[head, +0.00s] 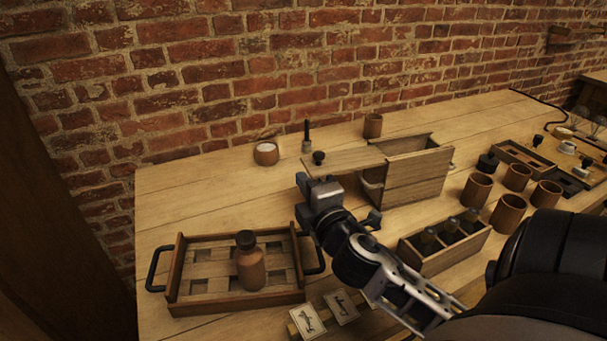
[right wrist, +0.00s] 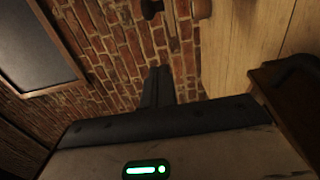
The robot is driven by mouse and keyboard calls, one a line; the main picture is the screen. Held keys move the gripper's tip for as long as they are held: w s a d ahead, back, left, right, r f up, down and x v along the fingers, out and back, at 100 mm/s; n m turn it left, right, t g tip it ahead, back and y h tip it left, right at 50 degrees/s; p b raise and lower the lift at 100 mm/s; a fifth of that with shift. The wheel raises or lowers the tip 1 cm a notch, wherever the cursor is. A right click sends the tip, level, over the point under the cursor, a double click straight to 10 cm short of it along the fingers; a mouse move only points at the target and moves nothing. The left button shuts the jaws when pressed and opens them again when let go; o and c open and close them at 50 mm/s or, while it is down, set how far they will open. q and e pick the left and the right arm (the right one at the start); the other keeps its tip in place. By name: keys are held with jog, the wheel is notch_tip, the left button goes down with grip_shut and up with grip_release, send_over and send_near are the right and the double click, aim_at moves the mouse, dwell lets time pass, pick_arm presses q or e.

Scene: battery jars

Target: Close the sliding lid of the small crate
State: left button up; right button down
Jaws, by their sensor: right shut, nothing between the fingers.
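The small wooden crate (head: 415,175) stands at the back middle of the table in the head view. Its flat sliding lid (head: 350,161) sticks far out to the left, leaving part of the crate's top open. A dark round knob (head: 319,157) stands on the lid's left end. My right gripper (head: 302,180) is at the lid's left end, just below the knob in the picture; I cannot tell whether it touches the lid. Its fingers are shut and empty, and show pressed together in the right wrist view (right wrist: 157,85). My left gripper is not in view.
A handled tray (head: 172,270) with a brown bottle (head: 250,262) stands front left. A long box (head: 445,252) with dark-topped jars and several brown cups (head: 476,190) stand right. A small white-filled pot (head: 266,153) and a cup (head: 373,125) stand behind. The back left table is clear.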

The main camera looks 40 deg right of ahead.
aim_at(311, 171)
jog(key=w+d+p, duration=0.1)
jog(key=w+d, duration=0.4)
jog(key=shift+w, duration=0.1)
jog(key=shift+s+d, duration=0.3)
jog(key=shift+d, duration=0.05)
jog(key=shift+d+p, duration=0.1)
jog(key=shift+p, duration=0.2)
